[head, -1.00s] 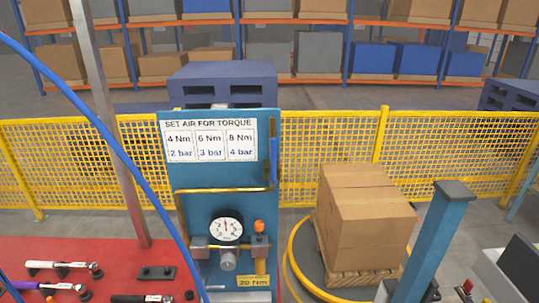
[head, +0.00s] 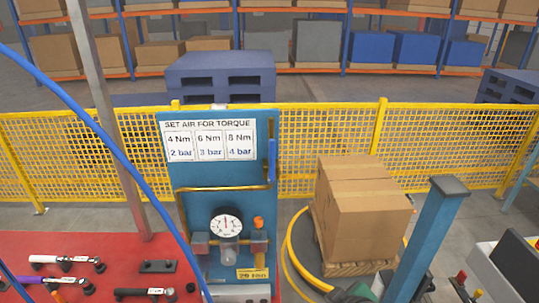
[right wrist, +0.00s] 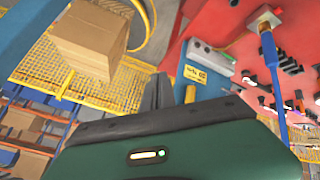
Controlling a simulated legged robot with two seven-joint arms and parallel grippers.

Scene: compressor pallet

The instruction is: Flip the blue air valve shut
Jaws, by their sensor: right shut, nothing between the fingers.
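The blue air valve lever (head: 272,160) stands upright at the right edge of the blue panel (head: 200,175), at the right end of a brass pipe (head: 225,189). Below the pipe are a round white gauge (head: 225,224) and an orange knob (head: 258,222). My left gripper is not in view.
A blue hose (head: 110,143) crosses the left side. The red bench (head: 110,252) carries torque wrenches. A yellow mesh fence (head: 330,145) runs behind the panel. A carton (head: 360,212) stands on a pallet at right, behind a blue post (head: 430,235).

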